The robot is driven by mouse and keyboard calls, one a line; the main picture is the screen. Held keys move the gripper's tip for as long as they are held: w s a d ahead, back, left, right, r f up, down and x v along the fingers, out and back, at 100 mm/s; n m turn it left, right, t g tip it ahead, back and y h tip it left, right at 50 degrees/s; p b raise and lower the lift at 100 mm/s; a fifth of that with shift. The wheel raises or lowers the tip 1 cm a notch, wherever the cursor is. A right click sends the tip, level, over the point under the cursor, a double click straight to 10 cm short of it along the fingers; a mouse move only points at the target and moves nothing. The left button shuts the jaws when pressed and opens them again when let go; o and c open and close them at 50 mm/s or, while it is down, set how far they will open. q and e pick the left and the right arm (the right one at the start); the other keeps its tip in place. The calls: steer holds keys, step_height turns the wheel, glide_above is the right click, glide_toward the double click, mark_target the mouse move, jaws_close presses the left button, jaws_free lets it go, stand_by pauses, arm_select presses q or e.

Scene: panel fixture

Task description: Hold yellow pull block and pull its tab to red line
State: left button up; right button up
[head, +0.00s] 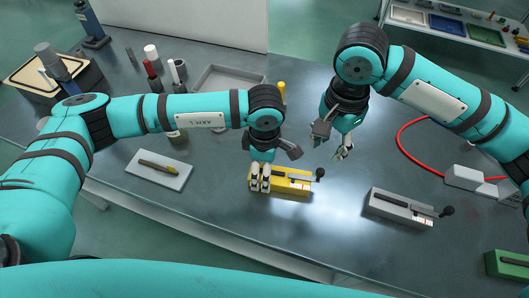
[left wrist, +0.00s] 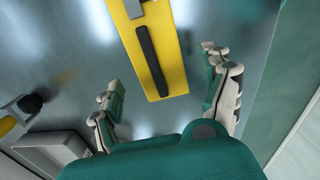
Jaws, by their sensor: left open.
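The yellow pull block (head: 293,187) lies on the dark table, with a grey bar on top and a black knob (head: 320,173) at its right end. My left gripper (head: 260,178) is open, pointing down at the block's left end. In the left wrist view the yellow block (left wrist: 172,75), with a black strip along it, shows between the spread fingers (left wrist: 165,103), a gap on each side. My right gripper (head: 343,150) hangs above the table to the upper right of the knob, empty, its fingers apart. The red line is too small to make out.
A grey block with a similar knob (head: 398,207) lies to the right, and a green one (head: 508,264) at the right edge. A white plate (head: 158,170) with a tool lies left. A grey tray (head: 222,80) and bottles stand behind. A red hose (head: 400,140) curves at right.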

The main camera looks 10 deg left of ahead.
mark_target(321, 170)
arm_select(q)
steer(key=shift+f, duration=1.85)
steer(key=c, duration=1.5)
steer(key=shift+c, duration=0.4)
arm_select(e)
steer(key=shift+o, duration=0.9)
step_height(321, 170, down, 11)
steer(key=n, duration=2.5)
steer(key=shift+f+g, duration=0.15)
steer(key=shift+g, duration=0.15)
